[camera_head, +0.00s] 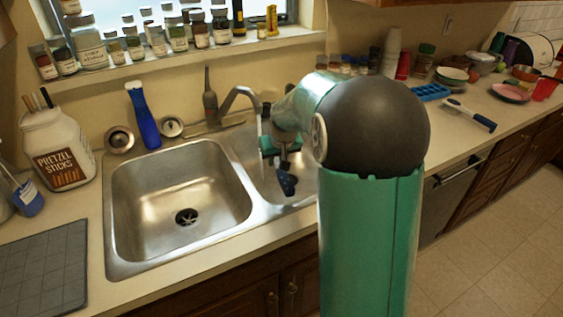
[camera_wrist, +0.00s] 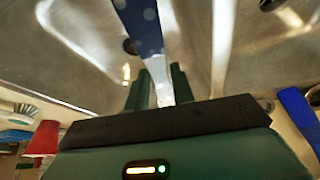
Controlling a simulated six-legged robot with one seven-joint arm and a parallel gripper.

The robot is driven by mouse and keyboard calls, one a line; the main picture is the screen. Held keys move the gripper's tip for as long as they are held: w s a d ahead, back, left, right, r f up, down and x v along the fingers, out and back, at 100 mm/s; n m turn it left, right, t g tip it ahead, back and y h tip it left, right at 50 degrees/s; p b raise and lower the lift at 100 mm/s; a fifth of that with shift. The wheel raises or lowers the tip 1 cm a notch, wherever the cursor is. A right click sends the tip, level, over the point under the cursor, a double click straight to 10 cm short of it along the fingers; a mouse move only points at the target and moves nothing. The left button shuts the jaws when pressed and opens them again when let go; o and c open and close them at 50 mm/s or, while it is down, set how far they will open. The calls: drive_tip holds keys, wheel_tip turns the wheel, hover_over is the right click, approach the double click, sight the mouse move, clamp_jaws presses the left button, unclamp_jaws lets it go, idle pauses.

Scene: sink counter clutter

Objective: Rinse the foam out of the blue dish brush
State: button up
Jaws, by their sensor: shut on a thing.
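My gripper (camera_head: 279,159) is over the right sink basin (camera_head: 303,190), partly hidden behind my arm in the head view. It is shut on the blue dish brush (camera_head: 287,184), whose dark blue end hangs down inside the basin. In the wrist view, my gripper (camera_wrist: 158,92) has its green fingers on either side of the brush's pale handle. The brush's blue part (camera_wrist: 140,24) reaches away over the steel basin, with pale spots on it. I cannot tell whether these are foam. The faucet (camera_head: 240,100) stands left of my gripper; I see no clear water stream.
The left basin (camera_head: 180,200) is empty. A tall blue-handled item (camera_head: 143,115) stands behind it. A pretzel jar (camera_head: 58,150) and grey mat (camera_head: 45,270) are at the left. Another blue-and-white brush (camera_head: 470,115) lies on the right counter. Jars line the windowsill.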

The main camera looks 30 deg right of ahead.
drive_tip(key=shift+w+a+f, duration=0.1)
drive_tip(key=shift+w+f, duration=0.1)
drive_tip(key=shift+w, duration=0.85)
drive_tip(key=shift+w+f, duration=0.2)
drive_tip(key=shift+w, duration=0.85)
drive_tip(key=shift+d, duration=0.6)
drive_tip(key=shift+a, duration=0.1)
drive_tip(key=shift+a, duration=0.5)
drive_tip(key=shift+d, duration=0.1)
drive_tip(key=shift+d, duration=0.5)
